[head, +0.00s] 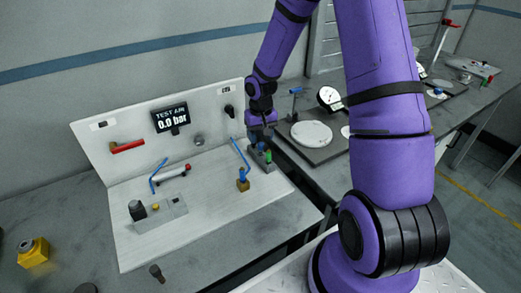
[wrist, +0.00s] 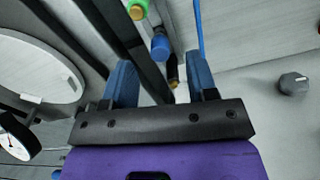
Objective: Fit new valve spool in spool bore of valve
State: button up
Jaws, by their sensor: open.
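My gripper (head: 262,133) is open and pointed down at the right end of the white bench panel, above a small grey holder (head: 258,160). A green-topped piece (head: 268,156) stands at that holder. In the wrist view, a blue cylindrical piece (wrist: 160,46) and a dark piece with a brass tip (wrist: 173,72) show between the two blue fingers, not gripped. The green piece with a brass end (wrist: 138,9) lies beyond. I cannot tell which of these is the new spool. A grey block with a black cylinder (head: 160,211), perhaps the valve, sits on the panel's left; its bore cannot be made out.
A display (head: 171,118) reads 0.0 bar on the back panel, near a red lever (head: 127,146). A dial gauge (head: 330,97) and round white plate (head: 311,134) are on the right.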

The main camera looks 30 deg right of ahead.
aim_at(261, 143)
jog(key=shift+w+f, duration=0.1)
jog(key=shift+f, duration=3.1)
grip_shut()
